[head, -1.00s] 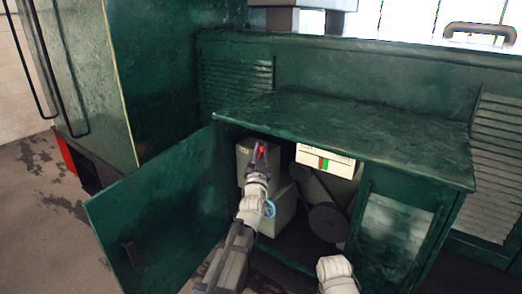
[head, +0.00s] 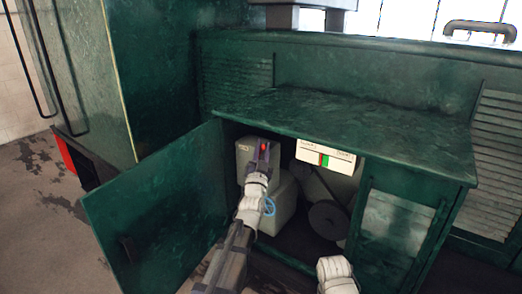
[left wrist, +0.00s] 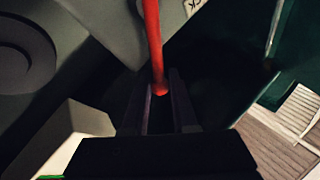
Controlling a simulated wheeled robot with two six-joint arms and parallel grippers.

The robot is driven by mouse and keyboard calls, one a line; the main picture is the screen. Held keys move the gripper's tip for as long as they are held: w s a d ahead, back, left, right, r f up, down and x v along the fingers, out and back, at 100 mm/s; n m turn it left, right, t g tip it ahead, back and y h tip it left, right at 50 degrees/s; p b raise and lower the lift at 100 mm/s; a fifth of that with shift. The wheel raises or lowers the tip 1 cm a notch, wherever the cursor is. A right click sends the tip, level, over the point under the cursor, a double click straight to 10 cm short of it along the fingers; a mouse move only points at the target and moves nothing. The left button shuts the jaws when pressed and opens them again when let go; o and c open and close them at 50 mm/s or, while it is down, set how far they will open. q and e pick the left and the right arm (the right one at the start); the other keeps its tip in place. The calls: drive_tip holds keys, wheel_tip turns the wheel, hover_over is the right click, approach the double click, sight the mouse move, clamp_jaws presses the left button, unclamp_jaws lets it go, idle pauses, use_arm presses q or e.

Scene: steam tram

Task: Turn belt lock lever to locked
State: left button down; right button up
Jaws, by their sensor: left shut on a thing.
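The red belt lock lever (left wrist: 152,38) shows in the left wrist view as a thin rod ending in a rounded tip between my fingers. In the head view only a small red part of the lever (head: 264,147) shows at my fingertips. My left gripper (head: 262,154) reaches into the open green cabinet and is shut on the lever; its dark fingers (left wrist: 161,98) lie on both sides of the tip. A grey housing (left wrist: 95,25) with partly cut-off lettering is behind the lever. My right gripper is out of view; only a white part of that arm shows at the bottom.
The green cabinet door (head: 155,215) stands open at the left. A white label plate (head: 310,152) with red and green marks hangs under the cabinet top (head: 350,130). A dark round pulley (head: 328,219) is to the right.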

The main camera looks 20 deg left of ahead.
use_arm(q)
drive_tip(key=d+f+m+g+h+b, duration=0.1)
drive_tip(key=d+f+m+h+b, duration=0.1)
drive_tip(key=m+h, duration=0.6)
drive_tip(key=s+d+f+m+g+h+b, duration=0.1)
drive_tip(key=f+m+h+b, duration=0.4)
drive_tip(key=m, duration=0.9)
drive_tip(key=shift+s+d+m+h+b, duration=0.3)
drive_tip(key=shift+d+h+b, duration=0.25)
drive_tip(key=shift+h+b, duration=0.75)
drive_tip(key=shift+f+h, duration=0.1)
drive_tip(key=shift+h, duration=0.2)
drive_tip(key=c, duration=0.9)
unclamp_jaws()
drive_tip(key=b+v, duration=0.4)
drive_tip(key=v, duration=0.3)
drive_tip(key=shift+s+a+f, duration=0.15)
drive_tip(key=shift+s+a, duration=0.05)
drive_tip(key=shift+s, duration=0.1)
